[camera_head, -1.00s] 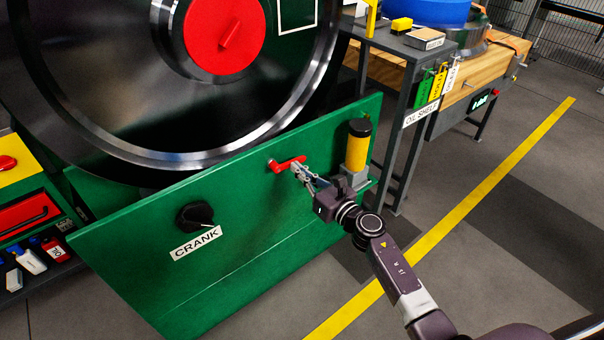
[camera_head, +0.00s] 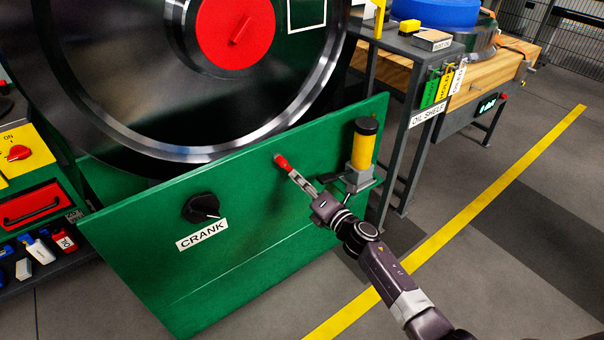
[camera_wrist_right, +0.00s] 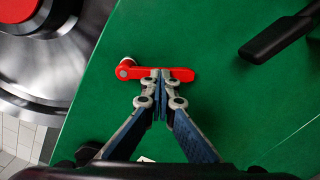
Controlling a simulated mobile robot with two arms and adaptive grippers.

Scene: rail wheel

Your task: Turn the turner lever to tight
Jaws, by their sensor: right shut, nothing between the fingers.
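The small red turner lever (camera_head: 281,161) is on the green panel, right of the crank. It runs downward from its pivot and is partly hidden by my fingers. In the right wrist view the red lever (camera_wrist_right: 183,75) lies across the picture, with its round pivot at the left end. My right gripper (camera_head: 293,176) is shut and empty, with its fingertips close against the lever's side. In the wrist view the fingertips (camera_wrist_right: 160,75) meet at the middle of the lever; whether they touch it I cannot tell. My left gripper is not in view.
The black crank (camera_head: 203,208) sticks out of the panel (camera_head: 250,240) on the left. A yellow cylinder with a black cap (camera_head: 363,145) stands close to the right of my gripper. The big steel wheel (camera_head: 150,110) is above. Open floor lies at the right.

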